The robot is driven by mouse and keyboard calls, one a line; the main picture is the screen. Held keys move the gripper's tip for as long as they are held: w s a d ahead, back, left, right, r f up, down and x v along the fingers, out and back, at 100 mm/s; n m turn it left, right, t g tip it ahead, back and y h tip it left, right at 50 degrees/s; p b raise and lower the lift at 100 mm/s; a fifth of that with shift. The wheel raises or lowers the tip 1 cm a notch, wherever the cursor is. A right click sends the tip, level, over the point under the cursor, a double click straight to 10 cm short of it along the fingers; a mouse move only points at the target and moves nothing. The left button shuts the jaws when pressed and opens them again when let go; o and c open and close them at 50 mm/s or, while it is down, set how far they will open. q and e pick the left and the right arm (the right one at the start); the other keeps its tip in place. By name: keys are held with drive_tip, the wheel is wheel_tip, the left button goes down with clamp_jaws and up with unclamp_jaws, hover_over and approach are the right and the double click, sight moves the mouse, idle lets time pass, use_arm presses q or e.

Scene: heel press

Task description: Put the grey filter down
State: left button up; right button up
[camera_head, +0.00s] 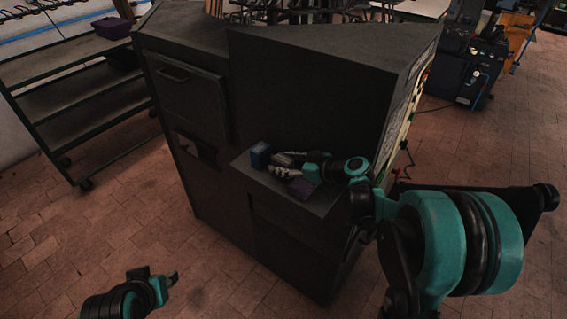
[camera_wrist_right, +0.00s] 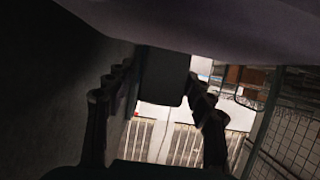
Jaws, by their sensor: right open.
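My right gripper (camera_head: 284,166) is over the small ledge on the front of the dark cabinet, its fingers pointing left and apart. A small grey-purple block (camera_head: 304,188), which looks like the grey filter, is at the ledge just below and in front of the gripper; I cannot tell whether they touch. In the right wrist view the two dark fingers (camera_wrist_right: 155,115) are spread, with a dark block (camera_wrist_right: 165,76) beyond, between them. A large grey surface fills the top there; I cannot tell what it is. My left arm shows at lower left; its fingers are unclear.
A small blue box (camera_head: 260,156) stands on the ledge (camera_head: 318,203), just left of the right fingertips. The dark cabinet (camera_head: 310,90) rises behind the ledge. A shelf rack (camera_head: 75,95) with dark bins stands at left. The brick floor at left is clear.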

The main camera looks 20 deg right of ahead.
drive_tip(key=p+v, duration=0.2)
drive_tip(key=v, duration=0.9)
drive_tip(key=shift+s+r+p, duration=0.2)
drive_tip(key=shift+s+p, duration=0.05)
drive_tip(key=shift+p, duration=0.1)
drive_tip(key=s+a+f+m+g+h, duration=0.3)
drive_tip(key=s+a, duration=0.4)
drive_tip(key=s, duration=0.1)
drive_tip(key=s+f+m+h, duration=0.1)
drive_tip(key=s+m+h, duration=0.3)
drive_tip(key=s, duration=0.5)
drive_tip(key=shift+s+f+m+g+h, duration=0.25)
drive_tip(key=shift+m+g+h, duration=0.05)
drive_tip(key=shift+h, duration=0.4)
drive_tip(key=shift+d, duration=0.1)
drive_tip(key=shift+f+b, duration=0.75)
drive_tip(key=shift+b, duration=0.05)
